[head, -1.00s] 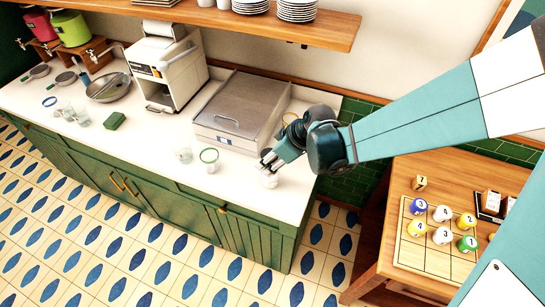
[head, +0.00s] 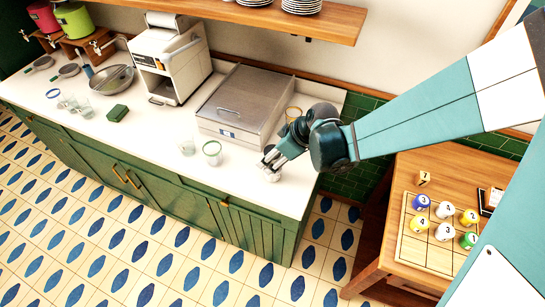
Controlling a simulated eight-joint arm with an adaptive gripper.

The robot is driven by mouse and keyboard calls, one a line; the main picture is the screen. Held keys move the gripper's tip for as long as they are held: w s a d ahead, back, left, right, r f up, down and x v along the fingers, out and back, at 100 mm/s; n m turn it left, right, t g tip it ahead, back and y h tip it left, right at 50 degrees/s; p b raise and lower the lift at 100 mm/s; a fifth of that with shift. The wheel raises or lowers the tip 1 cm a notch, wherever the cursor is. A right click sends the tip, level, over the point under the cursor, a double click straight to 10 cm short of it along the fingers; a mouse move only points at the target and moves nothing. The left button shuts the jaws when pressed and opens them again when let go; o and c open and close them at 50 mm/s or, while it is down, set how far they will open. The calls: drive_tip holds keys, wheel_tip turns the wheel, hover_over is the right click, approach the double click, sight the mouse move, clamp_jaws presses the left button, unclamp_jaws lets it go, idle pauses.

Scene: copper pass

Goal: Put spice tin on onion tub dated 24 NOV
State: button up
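My gripper (head: 270,166) points down at the right end of the white counter. A small pale round thing (head: 272,177) is at its fingertips, partly hidden by them. I cannot tell whether it is the spice tin, or whether the fingers are shut on it. Clear tubs stand on the counter: one with a green rim (head: 212,153) left of my gripper, one with an amber rim (head: 293,114) behind it, and one with a blue rim (head: 53,94) at the far left. No date can be read, so the onion tub dated 24 NOV cannot be picked out.
A lidded steel box (head: 240,103) stands behind and left of my gripper. A white machine (head: 170,65), green sponge (head: 118,113), pan (head: 111,79) and plain glass (head: 187,146) are farther left. A wooden table (head: 410,255) with numbered balls is at right. A shelf (head: 270,20) hangs above.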

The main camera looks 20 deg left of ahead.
drive_tip(key=shift+r, duration=0.3)
drive_tip(key=v, duration=1.1)
drive_tip(key=shift+d+r, duration=0.25)
drive_tip(key=shift+r, duration=0.05)
idle(0.8)
drive_tip(key=s+d+r+m+t+h, duration=0.15)
drive_tip(key=d+r+m, duration=0.25)
drive_tip(key=d, duration=0.7)
drive_tip(key=d+r+m+t+h, duration=0.15)
drive_tip(key=d+r+m, duration=0.25)
drive_tip(key=d, duration=0.7)
drive_tip(key=s+d+r+m+t+h, duration=0.1)
drive_tip(key=s+d+m, duration=0.3)
drive_tip(key=d, duration=0.5)
drive_tip(key=s+d+r+m+t+h, duration=0.2)
drive_tip(key=s+d+m, duration=0.2)
drive_tip(key=d, duration=0.5)
drive_tip(key=shift+s+r+m, duration=0.25)
drive_tip(key=shift+s+m, duration=0.05)
drive_tip(key=shift+s, duration=0.05)
drive_tip(key=shift+f, duration=0.1)
